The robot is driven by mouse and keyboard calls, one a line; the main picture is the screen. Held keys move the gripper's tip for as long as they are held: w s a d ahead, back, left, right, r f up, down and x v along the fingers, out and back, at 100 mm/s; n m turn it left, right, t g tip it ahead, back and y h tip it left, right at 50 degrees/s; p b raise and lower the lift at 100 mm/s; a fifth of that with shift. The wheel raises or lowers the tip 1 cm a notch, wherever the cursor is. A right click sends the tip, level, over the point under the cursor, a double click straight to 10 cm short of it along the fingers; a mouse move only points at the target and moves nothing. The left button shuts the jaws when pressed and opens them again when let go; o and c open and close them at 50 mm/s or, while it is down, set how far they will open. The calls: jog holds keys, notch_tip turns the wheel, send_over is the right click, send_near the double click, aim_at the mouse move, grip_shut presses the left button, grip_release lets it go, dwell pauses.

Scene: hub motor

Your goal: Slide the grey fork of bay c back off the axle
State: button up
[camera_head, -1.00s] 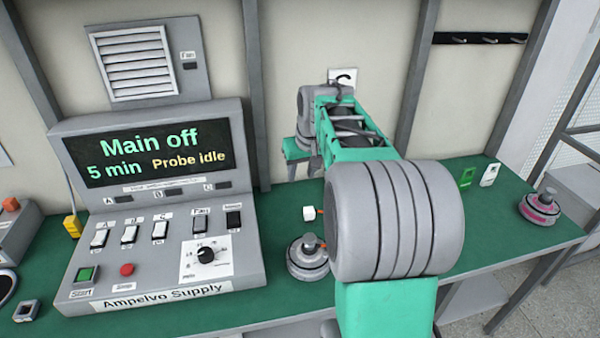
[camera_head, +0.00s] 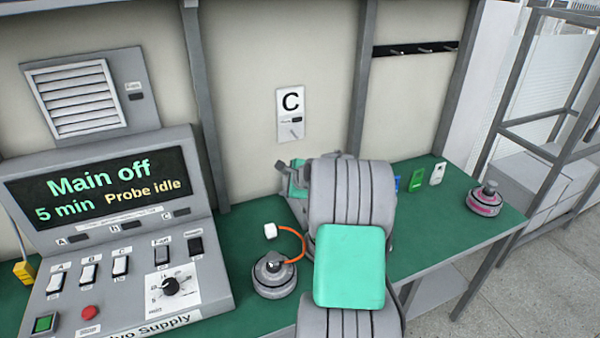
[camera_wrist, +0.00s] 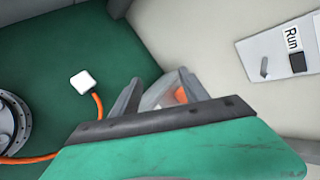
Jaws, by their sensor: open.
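The bay C hub motor (camera_head: 274,276) stands on the green bench, with an orange cable (camera_head: 300,245) running to a white plug (camera_head: 270,231). Part of the motor (camera_wrist: 12,125) and the white plug (camera_wrist: 86,80) show at the left of the wrist view. My gripper (camera_wrist: 157,82) is open, its two grey fingers apart. A pale grey piece and a bit of orange show between or behind the fingers; I cannot tell whether this is the grey fork. I cannot make out the fork clearly in either view. My arm hides the bench right of the motor.
The wall plate marked C (camera_head: 290,115) hangs above the bench; part of it shows in the wrist view. The supply console (camera_head: 110,240) stands at left, reading "Main off". Blue, green and white cards and a pink-ringed motor (camera_head: 485,199) are at right.

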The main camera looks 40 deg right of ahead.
jog(key=d+m+t, duration=0.1)
jog(key=d+m, duration=0.1)
jog(key=m, duration=0.2)
jog(key=s+d+f+m+t+h+p, duration=0.1)
jog(key=d+m, duration=0.2)
jog(key=m, duration=0.2)
jog(key=s+d+m+h, duration=0.1)
jog(key=d+m, duration=0.2)
jog(key=m, duration=0.1)
jog(key=shift+s+f+m+t, duration=0.15)
jog(key=shift+f+m+t, duration=0.15)
jog(key=shift+m+t, duration=0.1)
jog(key=shift+d+m, duration=0.2)
jog(key=shift+m, duration=0.1)
jog(key=p+x, duration=0.1)
jog(key=x, duration=0.6)
jog(key=shift+w+d+f+p, duration=0.1)
jog(key=shift+w+d+p, duration=0.05)
jog(key=shift+w+p, duration=0.25)
grip_shut()
